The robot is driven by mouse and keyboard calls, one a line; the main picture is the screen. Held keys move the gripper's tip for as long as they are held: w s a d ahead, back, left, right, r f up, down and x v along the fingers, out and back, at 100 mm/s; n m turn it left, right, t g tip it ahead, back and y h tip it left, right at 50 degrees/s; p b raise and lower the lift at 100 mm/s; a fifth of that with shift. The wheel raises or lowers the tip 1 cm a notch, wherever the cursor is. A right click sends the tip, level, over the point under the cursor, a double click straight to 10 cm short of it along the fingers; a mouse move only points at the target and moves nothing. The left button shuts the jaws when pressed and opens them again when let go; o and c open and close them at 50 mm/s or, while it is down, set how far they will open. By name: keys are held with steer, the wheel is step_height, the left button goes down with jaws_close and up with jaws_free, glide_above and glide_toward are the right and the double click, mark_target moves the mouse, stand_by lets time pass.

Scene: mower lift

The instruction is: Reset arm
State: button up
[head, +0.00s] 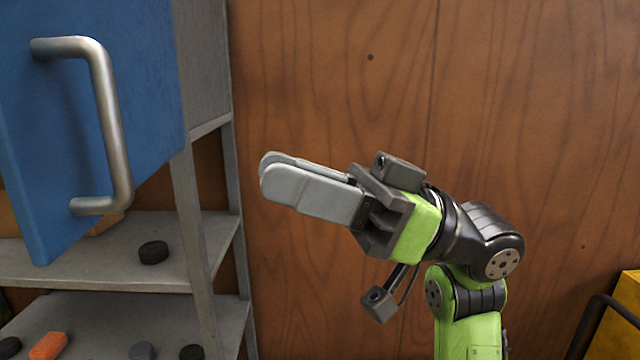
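My gripper (264,172) is in the middle of the head view, at the end of my green and black arm. It points left and slightly up, in front of the wooden wall. Its two grey fingers lie close together, one almost hiding the other, and look shut. I see nothing held between them. The fingertips are apart from the shelf and the blue door.
A blue door (140,70) with a metal handle (112,130) stands open at upper left. Behind it a grey shelf unit (195,245) holds a black puck (153,252), an orange block (49,346) and other small pieces. A yellow object (618,325) stands at lower right.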

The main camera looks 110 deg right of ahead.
steer(key=shift+v, duration=1.1)
steer(key=shift+r, duration=0.1)
